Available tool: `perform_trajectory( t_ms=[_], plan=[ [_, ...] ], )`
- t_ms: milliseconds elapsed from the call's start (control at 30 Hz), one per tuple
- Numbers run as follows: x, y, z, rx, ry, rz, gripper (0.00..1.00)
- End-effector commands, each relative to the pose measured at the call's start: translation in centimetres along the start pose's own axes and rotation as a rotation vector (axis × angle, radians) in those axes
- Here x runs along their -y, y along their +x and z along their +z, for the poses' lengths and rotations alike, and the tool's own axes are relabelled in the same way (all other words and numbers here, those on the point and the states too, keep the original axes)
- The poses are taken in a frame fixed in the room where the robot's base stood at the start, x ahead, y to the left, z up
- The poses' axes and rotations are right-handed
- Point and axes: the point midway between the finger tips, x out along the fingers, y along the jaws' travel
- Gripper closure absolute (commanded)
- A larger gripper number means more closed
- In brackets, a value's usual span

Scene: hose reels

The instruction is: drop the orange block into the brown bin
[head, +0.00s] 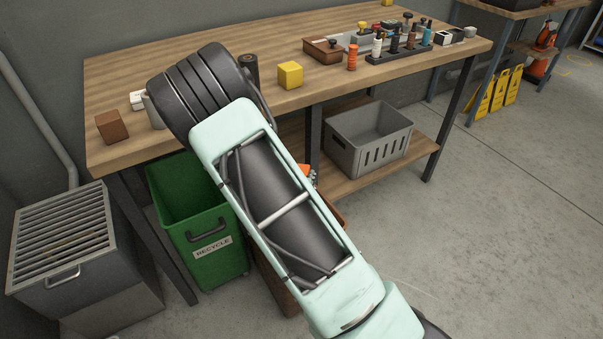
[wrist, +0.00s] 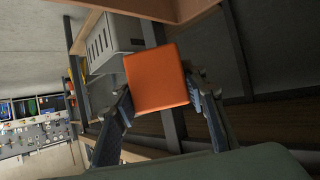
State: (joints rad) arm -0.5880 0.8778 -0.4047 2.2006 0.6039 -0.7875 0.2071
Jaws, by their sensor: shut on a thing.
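The orange block (wrist: 157,78) is held between the two fingers of my gripper (wrist: 160,92), in the middle of the wrist view. In the head view only a small orange patch (head: 304,170) shows beside my arm, below the table top; my arm hides most of the gripper. The brown bin (head: 274,284) stands on the floor to the right of the green bin, largely hidden behind my arm. Its opening cannot be seen in the head view. A brown edge crosses the top of the wrist view; I cannot tell whether it is the bin.
A green recycle bin (head: 214,240) stands left of the brown bin. A grey crate (head: 368,152) sits on the lower shelf of the wooden workbench (head: 330,88). A yellow block (head: 290,75) and a brown block (head: 112,126) lie on top.

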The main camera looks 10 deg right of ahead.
Motion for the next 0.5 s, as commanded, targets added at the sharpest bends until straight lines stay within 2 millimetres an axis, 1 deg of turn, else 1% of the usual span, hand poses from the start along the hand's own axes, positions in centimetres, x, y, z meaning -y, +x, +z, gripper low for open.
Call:
perform_trajectory(
  t_ms=[33,200,300,500],
  plan=[
    [0.5,1.3,2.0,-0.002,0.003,0.008,0.87],
    [1.4,3.3,4.5,-0.009,0.027,0.039,0.87],
    [1.9,3.9,5.4,-0.01,0.038,0.049,0.87],
    [2.2,4.5,6.2,-0.011,0.048,0.06,0.87]
  ],
)
